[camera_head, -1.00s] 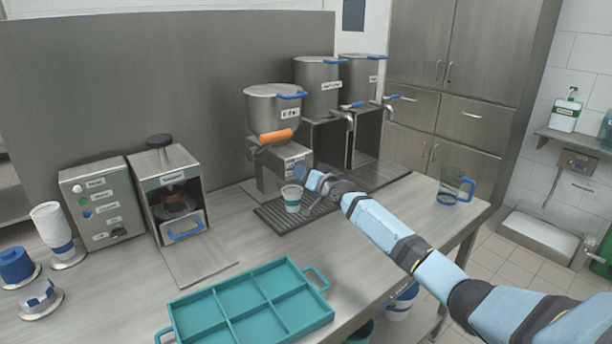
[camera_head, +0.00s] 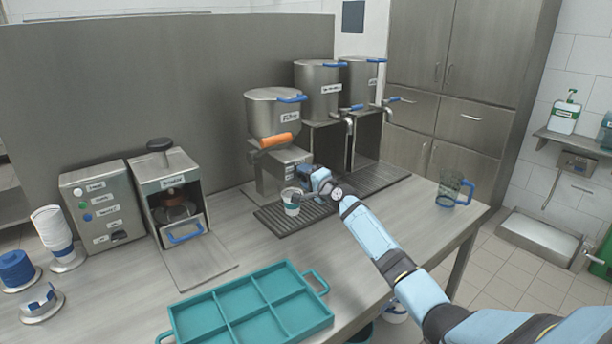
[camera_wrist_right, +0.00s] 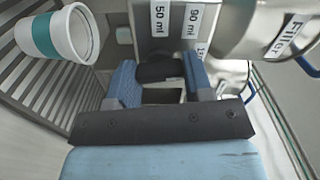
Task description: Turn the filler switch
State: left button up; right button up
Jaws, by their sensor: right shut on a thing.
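The filler (camera_head: 275,112) is a steel hopper with an orange handle on a boxy base, at the back of the counter. In the right wrist view its panel shows 50 ml and 90 ml labels above a dark switch (camera_wrist_right: 160,71). My right gripper (camera_head: 307,173) is at the front of the filler base. Its blue fingers are shut on the switch, one on each side of it. In the head view the gripper hides the switch. A white cup (camera_head: 291,202) with a teal band stands upright on the drip grate beside the gripper. My left gripper is not in view.
Two tap dispensers (camera_head: 318,92) stand right of the filler. A clear jug (camera_head: 452,188) with a blue handle is at the counter's right end. A teal divided tray (camera_head: 248,304) lies at the front. A sealing machine (camera_head: 166,185) and a button box (camera_head: 100,205) stand left.

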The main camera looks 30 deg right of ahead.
jog(key=shift+m, duration=1)
jog(key=shift+f+p, duration=0.1)
jog(key=shift+p, duration=0.2)
jog(key=o, duration=0.9)
jog(key=s, duration=0.4)
jog(key=s+p, duration=0.1)
jog(key=s, duration=0.4)
jog(key=s+d, duration=0.1)
jog(key=s, duration=0.3)
jog(key=shift+s, duration=0.4)
